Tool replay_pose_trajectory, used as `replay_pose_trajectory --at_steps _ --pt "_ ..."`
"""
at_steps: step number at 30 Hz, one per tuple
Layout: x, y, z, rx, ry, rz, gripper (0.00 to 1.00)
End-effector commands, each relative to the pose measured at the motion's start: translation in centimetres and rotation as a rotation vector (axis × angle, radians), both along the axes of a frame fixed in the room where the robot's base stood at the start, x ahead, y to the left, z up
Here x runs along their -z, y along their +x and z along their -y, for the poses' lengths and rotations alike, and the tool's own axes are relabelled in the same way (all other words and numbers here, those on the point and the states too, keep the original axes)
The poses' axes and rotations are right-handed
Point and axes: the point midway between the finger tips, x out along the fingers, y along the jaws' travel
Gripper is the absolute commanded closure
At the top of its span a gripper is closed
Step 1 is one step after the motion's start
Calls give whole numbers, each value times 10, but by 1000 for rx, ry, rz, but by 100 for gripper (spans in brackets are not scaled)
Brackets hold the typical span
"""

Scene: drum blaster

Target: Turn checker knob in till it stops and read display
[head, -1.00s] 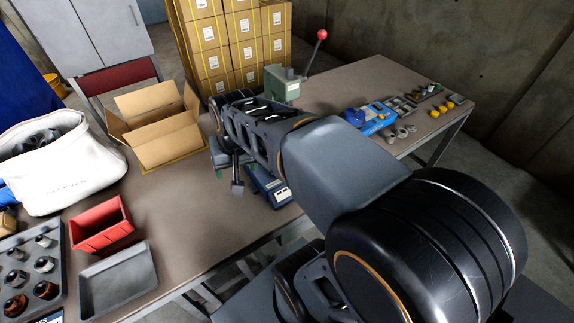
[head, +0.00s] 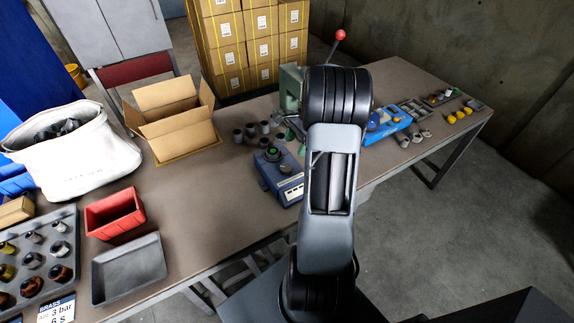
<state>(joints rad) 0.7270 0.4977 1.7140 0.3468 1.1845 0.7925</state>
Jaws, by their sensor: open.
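The checker (head: 277,180) is a small blue box near the front edge of the table. A dark round knob (head: 273,154) with a green top stands on its upper face. Pale markings show on its front, but no display reading can be made out at this size. My arm rises just right of the checker, folded at the top, and hides part of what is behind it. My gripper cannot be picked out; it seems hidden behind the arm.
Several grey cylinders (head: 251,130) stand behind the checker. A green press (head: 289,88) with a red-knobbed lever is behind my arm. An open carton (head: 178,125), red bin (head: 113,217) and grey tray (head: 129,269) lie left. A blue unit (head: 386,124) is right. Table left of the checker is clear.

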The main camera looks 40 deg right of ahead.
Motion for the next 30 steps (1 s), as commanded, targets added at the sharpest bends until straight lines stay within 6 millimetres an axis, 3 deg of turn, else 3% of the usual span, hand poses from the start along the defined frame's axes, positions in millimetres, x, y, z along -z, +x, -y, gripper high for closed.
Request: replay_pose_trajectory --at_steps 9,15,30 --pt "56 3 -24 -3 2 -3 28" --pt "79 4 -34 -5 0 -1 28" --pt "92 4 -39 -4 -1 0 28"
